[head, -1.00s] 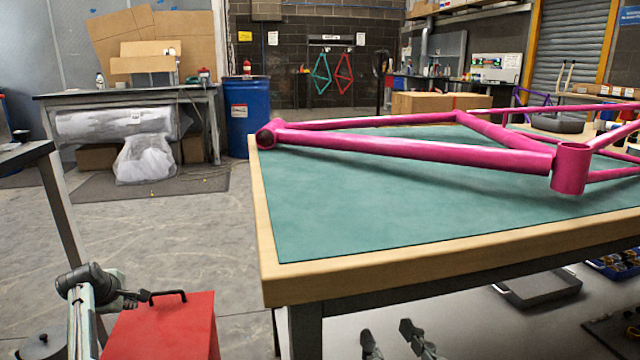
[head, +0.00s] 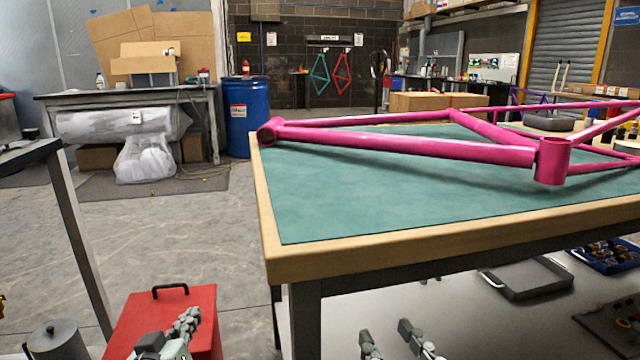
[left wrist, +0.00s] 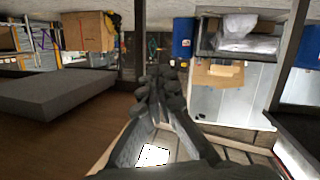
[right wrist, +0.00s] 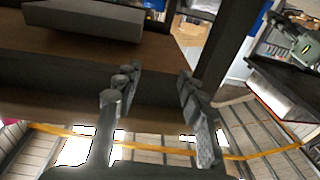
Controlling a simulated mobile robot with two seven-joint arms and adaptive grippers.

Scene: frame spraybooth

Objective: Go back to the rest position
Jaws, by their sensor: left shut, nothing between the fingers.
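My left gripper (head: 186,320) is low at the bottom left in the head view, in front of the red box. In the left wrist view its fingers (left wrist: 160,82) are together with nothing between them. My right gripper (head: 393,335) is at the bottom middle of the head view, below the front edge of the table. In the right wrist view its two fingers (right wrist: 158,80) stand apart with an empty gap. Neither gripper touches the pink bicycle frame (head: 410,146), which lies on the green mat.
The wooden-edged table (head: 450,252) with its green mat (head: 390,205) fills the right. A red box (head: 200,310) with a black handle stands left of its leg. A grey tray (head: 528,280) and blue bin (head: 603,256) sit under the table. Open floor (head: 190,235) lies to the left.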

